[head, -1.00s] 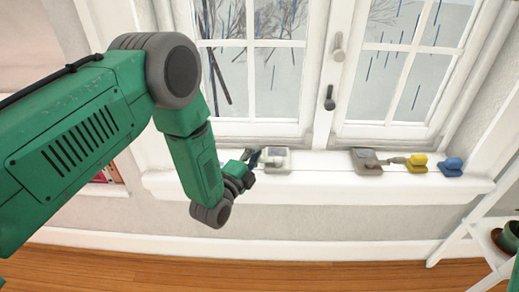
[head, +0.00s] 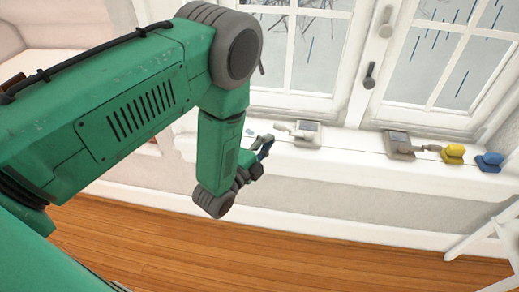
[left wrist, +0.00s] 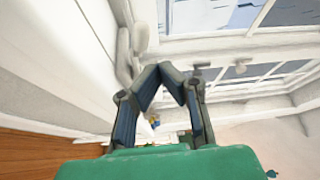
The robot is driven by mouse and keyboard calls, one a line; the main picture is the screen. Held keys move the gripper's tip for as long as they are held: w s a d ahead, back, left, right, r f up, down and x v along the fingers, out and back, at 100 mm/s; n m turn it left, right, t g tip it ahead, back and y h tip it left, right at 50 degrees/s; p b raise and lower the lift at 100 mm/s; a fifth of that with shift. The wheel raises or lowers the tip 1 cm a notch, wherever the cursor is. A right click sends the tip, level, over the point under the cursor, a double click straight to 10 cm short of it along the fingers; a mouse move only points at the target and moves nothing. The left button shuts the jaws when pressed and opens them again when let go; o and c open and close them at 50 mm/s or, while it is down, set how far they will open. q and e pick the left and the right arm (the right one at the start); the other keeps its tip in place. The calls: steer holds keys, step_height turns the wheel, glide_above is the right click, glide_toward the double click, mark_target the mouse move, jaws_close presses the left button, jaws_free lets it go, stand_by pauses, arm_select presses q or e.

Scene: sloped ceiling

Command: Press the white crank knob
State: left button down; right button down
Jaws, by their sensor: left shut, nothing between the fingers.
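The white crank knob (head: 281,126) sticks out to the left of a small white-and-grey crank box (head: 307,134) on the windowsill. My left gripper (head: 265,146) is just left of and below the knob in the head view, over the sill's front part. A small gap seems to show between them; I cannot tell the depth. In the left wrist view the two fingers (left wrist: 161,73) are bent with their tips together and nothing between them. A pale rounded shape (left wrist: 140,37) beyond the tips may be the knob. My right gripper is not in view.
Farther right on the sill (head: 350,155) are a grey box with a lever (head: 398,145), a yellow knob (head: 453,153) and a blue knob (head: 488,161). A window with dark and light handles (head: 369,76) stands behind. A white shelf frame (head: 488,236) is at right.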

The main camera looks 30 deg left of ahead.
arm_select(q)
steer(key=v, duration=0.5)
stand_by(0.4)
